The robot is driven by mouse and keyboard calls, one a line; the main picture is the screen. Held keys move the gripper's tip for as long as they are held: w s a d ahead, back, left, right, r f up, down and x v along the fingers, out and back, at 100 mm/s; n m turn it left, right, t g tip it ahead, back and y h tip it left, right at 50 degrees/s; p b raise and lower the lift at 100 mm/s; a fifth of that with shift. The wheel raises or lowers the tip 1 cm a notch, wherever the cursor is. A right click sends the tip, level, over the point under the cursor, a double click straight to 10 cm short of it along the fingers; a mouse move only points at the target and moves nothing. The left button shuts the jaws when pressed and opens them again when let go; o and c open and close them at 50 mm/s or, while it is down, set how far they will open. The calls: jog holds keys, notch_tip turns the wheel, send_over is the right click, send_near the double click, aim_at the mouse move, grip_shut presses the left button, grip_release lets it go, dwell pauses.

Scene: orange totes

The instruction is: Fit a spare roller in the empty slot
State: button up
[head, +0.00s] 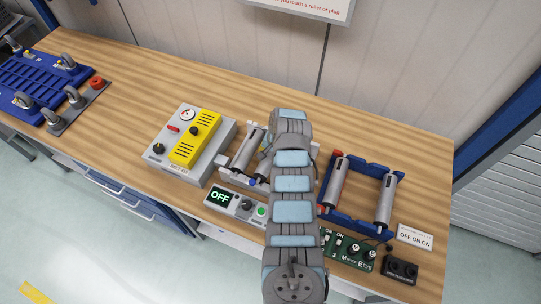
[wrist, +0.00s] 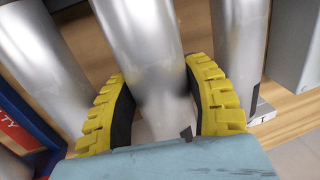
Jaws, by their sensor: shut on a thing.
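In the wrist view, my gripper (wrist: 160,78) has its yellow ribbed fingers on both sides of a smooth silver roller (wrist: 137,35) and is shut on it. Another silver roller (wrist: 38,55) is close on the left and one (wrist: 240,45) on the right. In the head view my arm hides the gripper and the held roller. A grey frame with rollers (head: 247,148) shows left of my arm, partly covered. A blue rack (head: 366,162) on the right holds one roller (head: 335,182) with a red end and one plain roller (head: 385,203), with a gap between them.
A grey box with a yellow panel (head: 189,142) stands left of the grey frame. A display reading OFF (head: 221,196) and a green switch board (head: 350,246) lie along the front edge. A blue tray with casters (head: 40,82) is far left. Wood is clear behind the devices.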

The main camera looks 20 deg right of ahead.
jog(key=shift+f+b, duration=0.65)
jog(key=shift+f, duration=0.4)
dwell(0.9)
jog(key=o, duration=1.4)
jog(key=shift+c, duration=0.2)
jog(key=shift+r, duration=0.1)
jog(key=shift+s+d+r, duration=0.25)
jog(key=shift+d+r, duration=0.05)
jog(key=shift+r, duration=1.6)
jog(key=shift+s+d+r, duration=0.25)
jog(key=shift+s+r, duration=0.05)
jog(key=shift+r, duration=1.65)
jog(key=shift+s+d+r, duration=0.25)
jog(key=shift+d+r, duration=0.05)
jog(key=shift+r, duration=1.6)
